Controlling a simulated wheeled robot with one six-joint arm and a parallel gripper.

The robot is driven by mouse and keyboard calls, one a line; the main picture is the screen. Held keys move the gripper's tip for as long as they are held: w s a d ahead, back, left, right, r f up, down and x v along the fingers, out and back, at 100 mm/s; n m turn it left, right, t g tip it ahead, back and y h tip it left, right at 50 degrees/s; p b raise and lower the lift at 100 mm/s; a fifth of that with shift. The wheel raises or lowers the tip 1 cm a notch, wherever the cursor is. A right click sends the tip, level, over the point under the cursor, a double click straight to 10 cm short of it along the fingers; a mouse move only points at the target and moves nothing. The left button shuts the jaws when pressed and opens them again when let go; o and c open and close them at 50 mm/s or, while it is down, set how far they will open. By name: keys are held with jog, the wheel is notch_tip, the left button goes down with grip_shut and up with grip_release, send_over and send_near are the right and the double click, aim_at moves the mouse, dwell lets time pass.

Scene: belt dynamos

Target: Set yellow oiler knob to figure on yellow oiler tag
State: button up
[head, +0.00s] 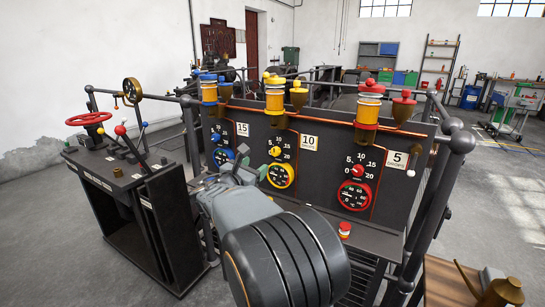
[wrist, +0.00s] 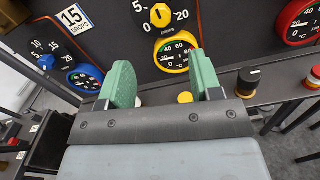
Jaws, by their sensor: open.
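The yellow oiler knob (head: 275,151) is on the dark panel's middle section, with a scale of 0, 5 and 20 readable around it. It also shows at the top of the wrist view (wrist: 160,15), where its exact pointer setting is hard to tell. The yellow oiler tag (head: 309,142) is white and reads 10 DROPS, right of the knob in the head view; it is outside the wrist view. My gripper (wrist: 161,72) is open and empty, its green fingers below the knob in the wrist picture, apart from it. My arm hides much of the gripper in the head view.
The yellow-rimmed gauge (wrist: 178,55) sits just below the knob. The blue knob (wrist: 46,62) and the 15 DROPS tag (wrist: 73,18) are left. The red gauge (head: 354,195) is right. A black knob (wrist: 248,80) and yellow button (wrist: 185,98) stand along the panel's lower ledge.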

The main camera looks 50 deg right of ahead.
aim_at(274, 152)
jog(key=x, duration=1.1)
jog(key=shift+d, duration=0.25)
jog(key=shift+c, duration=0.3)
jog(key=c, duration=0.9)
jog(key=shift+f+m+b, duration=0.1)
jog(key=shift+m+b, duration=0.2)
jog(key=shift+b, duration=0.5)
jog(key=shift+o, duration=0.2)
jog(key=o, duration=0.9)
jog(key=shift+a, duration=0.1)
